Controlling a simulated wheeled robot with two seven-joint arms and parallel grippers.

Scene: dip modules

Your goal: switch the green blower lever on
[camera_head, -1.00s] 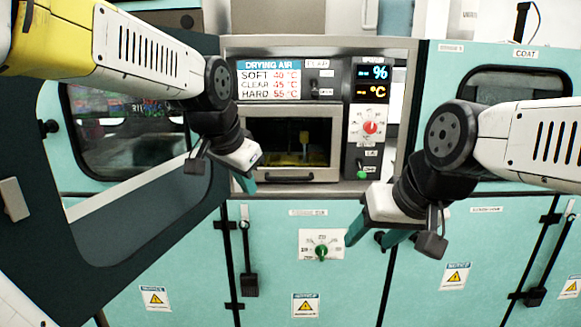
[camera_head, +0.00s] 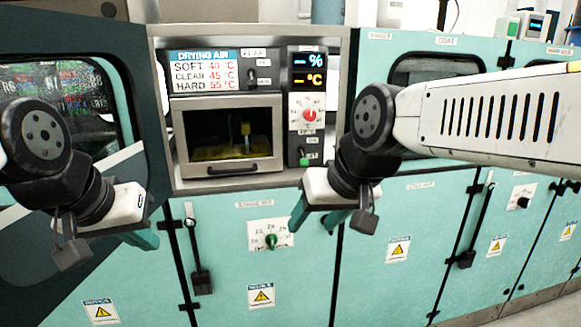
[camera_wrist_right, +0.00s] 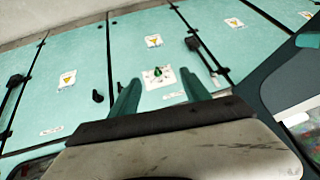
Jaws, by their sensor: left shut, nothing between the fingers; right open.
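The small green lever (camera_head: 304,160) is low on the dark control strip of the drying-air unit, under the red dial and an "ON" label. It points down. My right gripper (camera_head: 316,222) is open, below the lever and apart from it, in front of the cabinet. Its two teal fingers also show in the right wrist view (camera_wrist_right: 160,92), with nothing between them. My left gripper (camera_head: 146,239) is shut and empty, lower left, apart from the unit. The lever cannot be made out in the right wrist view.
A green round knob (camera_head: 270,241) on a white plate sits on the lower cabinet door, also seen in the right wrist view (camera_wrist_right: 157,72). The red dial (camera_head: 309,115) is above the lever. A black switch (camera_head: 252,76) is beside the temperature sign. A dark open door (camera_head: 110,225) stands left.

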